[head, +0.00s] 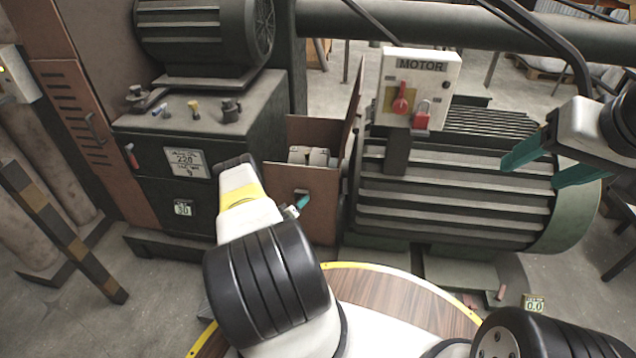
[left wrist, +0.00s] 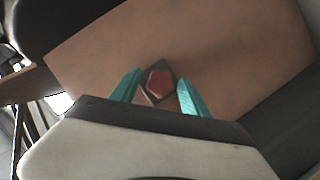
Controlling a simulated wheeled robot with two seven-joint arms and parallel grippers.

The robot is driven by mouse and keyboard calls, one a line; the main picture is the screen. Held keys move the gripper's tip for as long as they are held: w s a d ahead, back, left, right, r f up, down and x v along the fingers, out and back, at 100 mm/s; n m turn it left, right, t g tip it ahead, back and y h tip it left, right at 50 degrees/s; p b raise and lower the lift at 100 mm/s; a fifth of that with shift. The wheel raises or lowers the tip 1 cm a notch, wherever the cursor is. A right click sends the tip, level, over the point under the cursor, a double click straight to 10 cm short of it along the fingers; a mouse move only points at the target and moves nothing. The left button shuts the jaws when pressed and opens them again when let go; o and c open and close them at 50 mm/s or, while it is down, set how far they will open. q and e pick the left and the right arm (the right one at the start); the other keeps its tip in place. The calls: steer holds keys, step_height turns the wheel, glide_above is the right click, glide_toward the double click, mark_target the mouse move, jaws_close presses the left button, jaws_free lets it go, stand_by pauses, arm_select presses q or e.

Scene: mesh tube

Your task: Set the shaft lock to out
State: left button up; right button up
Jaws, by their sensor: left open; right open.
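No part I can read is labelled as the shaft lock. A small red piece on a dark plate (left wrist: 158,84) sits on the brown panel (left wrist: 215,50) in the left wrist view. My left gripper (head: 297,207) is open, its teal fingertips close to the front of that panel, which also shows in the head view (head: 318,217). In the left wrist view the fingers appear on either side of the red piece; contact cannot be told. My left wrist partly hides this spot in the head view. My right gripper (head: 553,162) is open and empty in front of the motor's right end.
A grey motor (head: 455,190) stands right of the panel. A MOTOR box (head: 418,85) has a red switch (head: 401,103) and red padlock (head: 421,117). A raised brown guard plate (head: 352,112) stands behind the panel. A dark tank (head: 180,160) with gauges is at left.

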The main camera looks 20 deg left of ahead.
arm_select(q)
steer(key=shift+w+f, duration=0.1)
steer(key=shift+w, duration=0.2)
jaws_close()
steer(key=shift+s, duration=0.1)
stand_by(1.2)
